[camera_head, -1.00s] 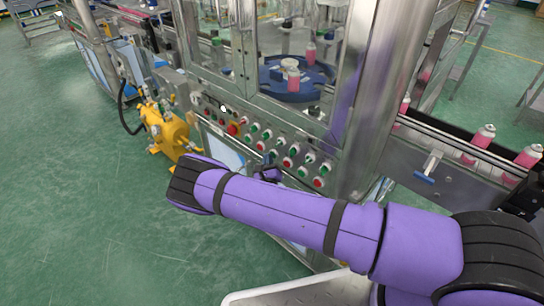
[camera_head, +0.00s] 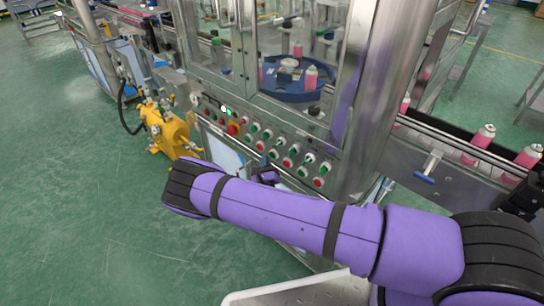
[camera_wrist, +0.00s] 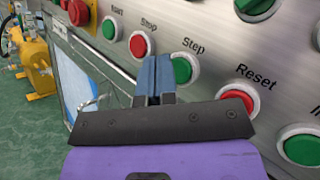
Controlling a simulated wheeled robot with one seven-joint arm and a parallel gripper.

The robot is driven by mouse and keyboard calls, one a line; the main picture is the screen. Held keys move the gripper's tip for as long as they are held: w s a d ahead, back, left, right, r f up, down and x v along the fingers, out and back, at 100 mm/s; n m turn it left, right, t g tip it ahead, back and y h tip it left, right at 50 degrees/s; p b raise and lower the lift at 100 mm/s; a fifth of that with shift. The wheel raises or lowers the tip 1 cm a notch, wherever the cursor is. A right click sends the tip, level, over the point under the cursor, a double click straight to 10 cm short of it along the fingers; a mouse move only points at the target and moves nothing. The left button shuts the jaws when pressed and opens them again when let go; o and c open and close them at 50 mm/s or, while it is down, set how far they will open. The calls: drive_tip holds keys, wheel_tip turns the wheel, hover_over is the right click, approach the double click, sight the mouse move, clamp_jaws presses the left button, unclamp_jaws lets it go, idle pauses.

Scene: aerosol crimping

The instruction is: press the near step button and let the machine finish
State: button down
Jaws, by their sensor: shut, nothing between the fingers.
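In the wrist view my gripper (camera_wrist: 154,62) is shut, its two blue fingers together with nothing between them. The green Step button (camera_wrist: 183,69) with its pale ring is just right of the fingertips, which overlap its left edge in the picture. I cannot tell whether they touch it. The word Step is printed above it. In the head view the machine's slanted control panel (camera_head: 276,150) carries rows of red and green buttons. A small lamp (camera_head: 224,110) on it shines green. Pink cans (camera_head: 311,77) stand on the blue turntable (camera_head: 290,95) behind the glass.
In the wrist view a red Stop button (camera_wrist: 139,45) lies left of the fingers and a red Reset button (camera_wrist: 238,101) right. A larger red button (camera_wrist: 78,12) is farther left. A yellow unit (camera_head: 167,130) stands left of the panel. Cans ride a conveyor (camera_head: 455,148) at right.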

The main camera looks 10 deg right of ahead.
drive_tip(key=shift+s+a, duration=0.75)
drive_tip(key=shift+a, duration=0.25)
drive_tip(key=shift+s+a, duration=0.7)
drive_tip(key=shift+a, duration=0.3)
